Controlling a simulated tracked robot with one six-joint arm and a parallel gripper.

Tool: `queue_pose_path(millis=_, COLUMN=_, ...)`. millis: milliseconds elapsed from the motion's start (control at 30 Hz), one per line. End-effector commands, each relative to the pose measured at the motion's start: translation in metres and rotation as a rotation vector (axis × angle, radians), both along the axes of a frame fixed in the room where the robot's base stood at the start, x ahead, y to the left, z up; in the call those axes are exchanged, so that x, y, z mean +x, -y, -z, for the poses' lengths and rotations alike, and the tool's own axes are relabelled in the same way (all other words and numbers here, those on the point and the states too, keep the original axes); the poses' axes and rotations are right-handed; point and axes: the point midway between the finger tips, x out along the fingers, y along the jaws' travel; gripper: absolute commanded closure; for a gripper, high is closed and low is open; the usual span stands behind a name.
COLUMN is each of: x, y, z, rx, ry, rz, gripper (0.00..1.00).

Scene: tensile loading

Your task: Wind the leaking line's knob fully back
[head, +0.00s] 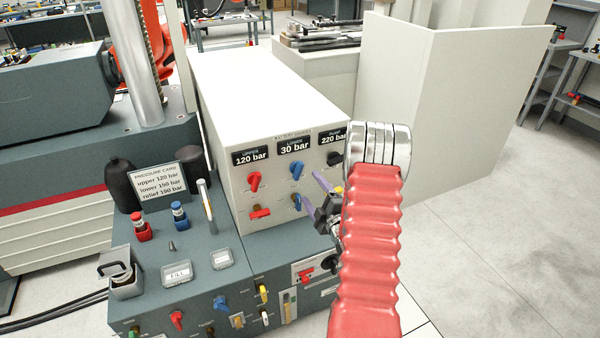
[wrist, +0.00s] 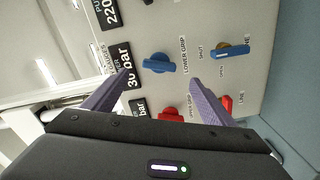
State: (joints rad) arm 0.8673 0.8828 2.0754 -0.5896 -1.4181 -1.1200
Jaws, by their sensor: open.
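A pale cabinet carries a blue LOWER GRIP knob (head: 297,170) under a display reading LOWER 30 bar (head: 294,146). A red UPPER GRIP knob (head: 255,181) sits left of it under UPPER 120 bar. My gripper (head: 315,194) is open and empty in front of the cabinet, its purple fingers pointing at the panel. In the wrist view the blue knob (wrist: 158,63) lies between and just beyond the fingertips (wrist: 159,78), with no visible contact. The red knob (wrist: 168,113) shows between the fingers, nearer the palm. The lower line's blue-handled lever (wrist: 232,50) is beside the right fingertip.
A red lever (head: 260,213) sits below the red knob. A black knob (head: 335,158) is under PUMP 220 bar. A pressure card (head: 158,184) reads upper 120, lower 150, relief 190 bar. Bottles and fittings stand on the bench left.

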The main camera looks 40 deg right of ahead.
Motion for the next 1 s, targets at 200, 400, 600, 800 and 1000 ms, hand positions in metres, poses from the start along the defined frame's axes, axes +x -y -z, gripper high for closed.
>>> queue_pose_path(millis=200, x=0.033, y=0.009, z=0.000, rx=-0.001, ry=0.000, rz=-0.002, gripper=0.22)
queue_pose_path(millis=400, x=0.063, y=0.017, z=0.000, rx=-0.002, ry=0.000, rz=-0.002, gripper=0.22)
queue_pose_path(millis=600, x=0.091, y=0.026, z=0.000, rx=-0.001, ry=0.001, rz=-0.002, gripper=0.22)
queue_pose_path(millis=800, x=0.107, y=0.031, z=0.000, rx=0.000, ry=-0.001, rz=-0.001, gripper=0.22)
queue_pose_path(millis=1000, x=0.110, y=0.032, z=0.000, rx=0.000, ry=-0.001, rz=0.000, gripper=0.22)
